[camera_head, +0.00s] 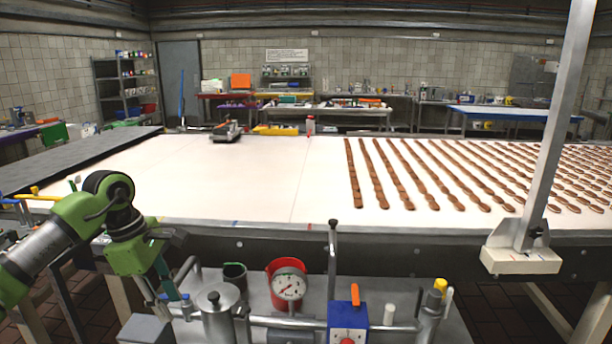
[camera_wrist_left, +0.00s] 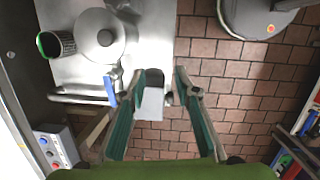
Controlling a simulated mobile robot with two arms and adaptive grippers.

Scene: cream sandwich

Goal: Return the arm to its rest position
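My left arm (camera_head: 72,232), green and grey, comes in from the left in the head view. Its left gripper (camera_head: 160,290) points down near the left end of the metal cart, beside the lidded steel pot (camera_head: 218,316). In the left wrist view the two green fingers of the left gripper (camera_wrist_left: 150,78) are spread apart with nothing held between them. The brick floor and a light grey box (camera_wrist_left: 151,104) show in the gap. My right arm and right gripper are not in view.
A cart (camera_head: 385,292) holds a red bucket (camera_head: 273,268), a gauge (camera_head: 290,285), a dark cup (camera_head: 235,274) and a blue box (camera_head: 347,322). Behind it, a long white table (camera_head: 240,185) carries rows of brown biscuits (camera_head: 420,175). The table's left half is mostly bare.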

